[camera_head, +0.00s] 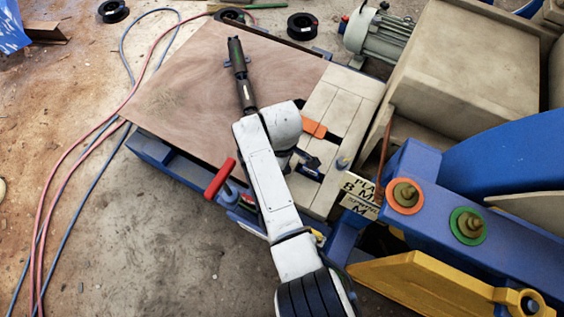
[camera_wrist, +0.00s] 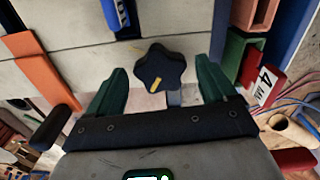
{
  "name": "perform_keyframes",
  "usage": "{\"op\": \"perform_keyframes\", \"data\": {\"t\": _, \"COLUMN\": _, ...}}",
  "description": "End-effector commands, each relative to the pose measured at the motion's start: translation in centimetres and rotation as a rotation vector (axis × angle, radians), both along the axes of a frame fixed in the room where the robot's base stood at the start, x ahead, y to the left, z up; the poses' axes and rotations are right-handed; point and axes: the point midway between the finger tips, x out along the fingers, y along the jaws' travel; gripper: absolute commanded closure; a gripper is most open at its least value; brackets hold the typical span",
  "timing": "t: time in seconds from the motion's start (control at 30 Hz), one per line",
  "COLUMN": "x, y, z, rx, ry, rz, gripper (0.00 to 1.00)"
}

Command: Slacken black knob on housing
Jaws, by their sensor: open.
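The black knob (camera_wrist: 160,68) is star-shaped with a yellow mark on its lower lobe. It sits on the pale housing (camera_wrist: 190,25) in the wrist view. My gripper (camera_wrist: 163,88) has its two green fingers spread, one to the left and one to the right of the knob. A gap shows between each finger and the knob, and nothing is held. In the head view the pale housing (camera_head: 345,95) shows beside my white arm; I cannot make out the gripper clearly there.
An orange piece (camera_wrist: 35,65) and a blue piece (camera_wrist: 114,14) sit on the housing near the knob. A red handle (camera_head: 220,178) stands left of my arm. A yellow bar (camera_head: 420,280) lies at lower right. A brown board (camera_head: 190,85) and hoses (camera_head: 75,170) lie left.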

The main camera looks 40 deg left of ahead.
Motion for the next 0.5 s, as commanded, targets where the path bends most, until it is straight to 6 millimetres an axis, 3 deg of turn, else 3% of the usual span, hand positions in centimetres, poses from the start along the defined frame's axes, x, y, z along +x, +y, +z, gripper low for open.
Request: {"op": "perform_keyframes", "data": {"t": 0.5, "x": 0.1, "y": 0.0, "z": 8.8, "rx": 0.003, "ry": -0.001, "rz": -0.001, "gripper": 0.16}}
